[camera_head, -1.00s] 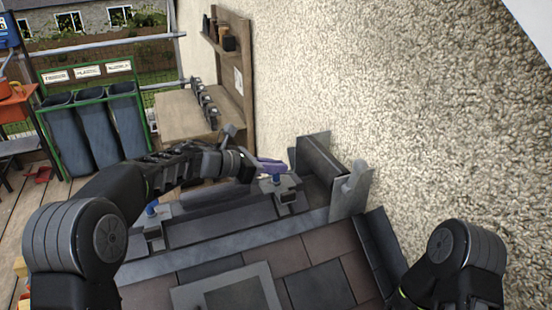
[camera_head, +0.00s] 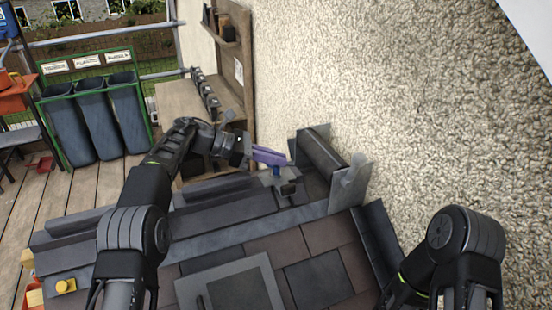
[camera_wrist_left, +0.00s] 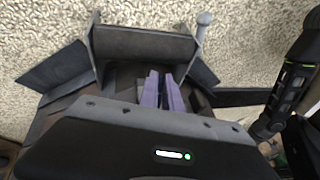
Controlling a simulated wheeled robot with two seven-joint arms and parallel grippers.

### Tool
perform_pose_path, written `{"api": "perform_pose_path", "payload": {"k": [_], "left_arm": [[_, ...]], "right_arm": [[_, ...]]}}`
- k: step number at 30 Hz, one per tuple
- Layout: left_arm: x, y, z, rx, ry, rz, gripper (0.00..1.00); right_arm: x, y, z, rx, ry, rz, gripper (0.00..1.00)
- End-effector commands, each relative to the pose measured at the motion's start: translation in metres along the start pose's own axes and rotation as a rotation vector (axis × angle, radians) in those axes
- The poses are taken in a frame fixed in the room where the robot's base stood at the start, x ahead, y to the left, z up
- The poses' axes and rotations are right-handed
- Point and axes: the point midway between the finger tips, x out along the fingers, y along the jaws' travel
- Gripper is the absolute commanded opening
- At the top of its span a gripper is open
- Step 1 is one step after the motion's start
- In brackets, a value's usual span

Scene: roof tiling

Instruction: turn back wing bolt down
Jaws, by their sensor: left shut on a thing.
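The back wing bolt (camera_head: 277,172) is a small blue piece standing on a dark clamp (camera_head: 289,188) near the wall end of the roof ridge. My left gripper (camera_head: 282,160), with purple fingers, is shut on the top of the bolt, and the fingers hide its wings. In the left wrist view my left gripper (camera_wrist_left: 164,92) shows its purple fingers close together in front of the dark ridge piece (camera_wrist_left: 145,42); the bolt cannot be made out there. My right arm is at the lower right, its gripper outside the picture.
The rough wall (camera_head: 400,120) is close on the right. An upright grey plate (camera_head: 349,184) stands right of the clamp. Roof tiles (camera_head: 315,280) slope toward me. A wooden bench (camera_head: 182,101) and green-framed bins (camera_head: 92,115) stand at the left.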

Motion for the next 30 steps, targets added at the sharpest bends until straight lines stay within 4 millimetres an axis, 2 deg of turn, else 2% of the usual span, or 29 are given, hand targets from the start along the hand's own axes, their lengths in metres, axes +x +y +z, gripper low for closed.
{"api": "perform_pose_path", "payload": {"k": [1,6,7,15,25,30], "left_arm": [[-0.003,0.002,0.011,0.011,-0.015,0.009,0.00],[-0.003,0.002,0.011,0.012,-0.015,0.010,0.00],[-0.003,0.002,0.011,0.012,-0.015,0.010,0.09],[-0.002,0.001,0.006,0.007,-0.009,0.007,0.30],[-0.004,0.001,0.004,0.003,-0.006,0.005,0.30],[-0.020,0.002,0.004,0.002,-0.008,0.008,0.30]], "right_arm": [[-0.001,0.000,0.000,0.000,0.000,0.000,0.37],[-0.001,0.000,0.000,0.000,0.000,0.000,0.37],[-0.001,0.000,0.000,0.000,0.000,0.000,0.37],[0.000,0.000,0.000,0.000,0.000,0.000,0.37],[-0.001,0.000,0.000,0.000,0.000,0.000,0.37],[-0.003,-0.001,0.000,0.000,-0.001,0.000,0.37]]}}
